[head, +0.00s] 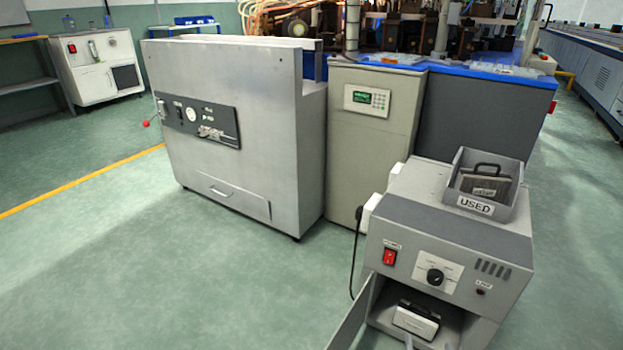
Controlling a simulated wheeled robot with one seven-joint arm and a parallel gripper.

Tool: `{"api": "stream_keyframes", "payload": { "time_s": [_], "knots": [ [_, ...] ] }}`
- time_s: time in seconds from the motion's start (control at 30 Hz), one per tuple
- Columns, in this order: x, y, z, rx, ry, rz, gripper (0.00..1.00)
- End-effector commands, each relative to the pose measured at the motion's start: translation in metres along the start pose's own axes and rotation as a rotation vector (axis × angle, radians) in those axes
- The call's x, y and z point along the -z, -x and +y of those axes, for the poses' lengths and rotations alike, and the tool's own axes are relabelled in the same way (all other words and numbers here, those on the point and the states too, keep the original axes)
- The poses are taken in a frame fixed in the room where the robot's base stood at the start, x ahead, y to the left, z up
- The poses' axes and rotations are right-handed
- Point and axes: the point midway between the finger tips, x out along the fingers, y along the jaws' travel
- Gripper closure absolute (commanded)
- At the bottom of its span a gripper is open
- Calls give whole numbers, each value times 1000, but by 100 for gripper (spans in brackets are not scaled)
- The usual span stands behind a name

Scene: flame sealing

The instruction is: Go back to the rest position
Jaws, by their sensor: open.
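What look like the two pale fingertips of my gripper (427,344) show at the bottom edge, spread apart with nothing seen between them. The rest of the gripper is out of the picture. Just beyond them, a white and dark block with a handle (415,321) sits inside the open chamber of a grey machine (452,240) at the lower right. The fingertips appear apart from the block, but the exact gap is hard to judge.
The machine's door (353,312) stands open at the left of its chamber. A grey bin labelled USED (475,207) holding dark handled items (488,184) sits on top. A large grey cabinet (240,130) stands left of centre. Green floor (150,270) is clear at the left.

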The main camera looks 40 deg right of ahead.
Motion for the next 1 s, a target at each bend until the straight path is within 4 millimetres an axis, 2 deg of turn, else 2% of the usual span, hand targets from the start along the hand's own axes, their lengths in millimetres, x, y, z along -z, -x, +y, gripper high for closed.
{"api": "stream_keyframes", "payload": {
  "time_s": [0.17, 0.3, 0.5, 0.7, 0.9, 1.0],
  "knots": [
    [39, 44, -46, 188, 11, -36, 16],
    [80, 98, -83, 351, 39, -84, 16],
    [145, 176, -118, 540, 94, -158, 16],
    [210, 239, -134, 672, 155, -219, 16],
    [254, 276, -138, 750, 198, -254, 16],
    [268, 290, -136, 779, 210, -274, 16]
  ]
}}
